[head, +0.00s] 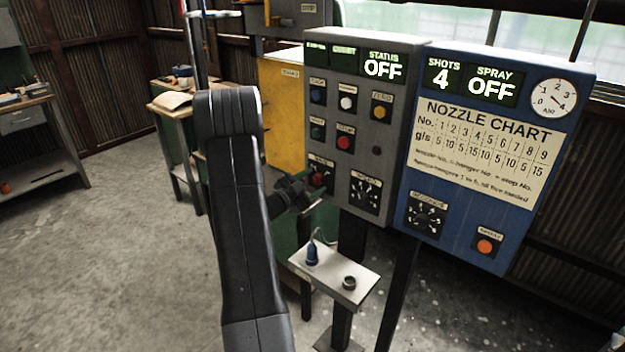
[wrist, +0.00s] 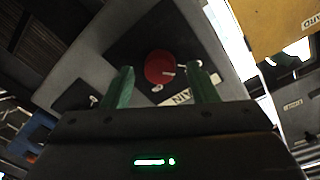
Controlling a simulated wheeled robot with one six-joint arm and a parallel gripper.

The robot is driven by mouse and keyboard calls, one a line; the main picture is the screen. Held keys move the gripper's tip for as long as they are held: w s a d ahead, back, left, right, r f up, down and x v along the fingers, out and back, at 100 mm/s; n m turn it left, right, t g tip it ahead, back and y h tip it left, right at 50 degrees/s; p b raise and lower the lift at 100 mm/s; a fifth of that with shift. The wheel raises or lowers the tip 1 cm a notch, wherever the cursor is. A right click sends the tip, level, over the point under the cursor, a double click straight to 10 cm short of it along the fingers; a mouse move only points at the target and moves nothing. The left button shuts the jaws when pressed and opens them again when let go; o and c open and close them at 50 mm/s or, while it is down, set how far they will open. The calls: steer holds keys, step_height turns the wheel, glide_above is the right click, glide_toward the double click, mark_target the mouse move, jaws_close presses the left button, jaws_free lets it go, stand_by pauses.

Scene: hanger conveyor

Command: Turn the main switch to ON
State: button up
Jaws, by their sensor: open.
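The main switch is a red knob (wrist: 160,67) on a dark square plate, with a partly hidden label reading "AIN" (wrist: 176,98) beside it in the wrist view. In the head view the red main switch (head: 318,178) sits at the lower left of the grey control panel (head: 393,140). My gripper (wrist: 161,88) is open, its two green fingers on either side of the red knob in the picture. I cannot tell whether they touch it. The status display (head: 383,67) reads OFF.
A blue nozzle chart panel (head: 400,215) stands right of the grey panel. A small shelf (head: 325,283) below holds a blue nozzle (head: 312,254) and a dark ring (head: 348,283). A yellow cabinet (head: 282,110) stands behind my arm. Other knobs and buttons are close to the switch.

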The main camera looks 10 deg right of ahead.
steer(key=shift+w+d, duration=0.15)
steer(key=shift+d, duration=0.05)
steer(key=c, duration=1)
steer(key=shift+o, duration=0.2)
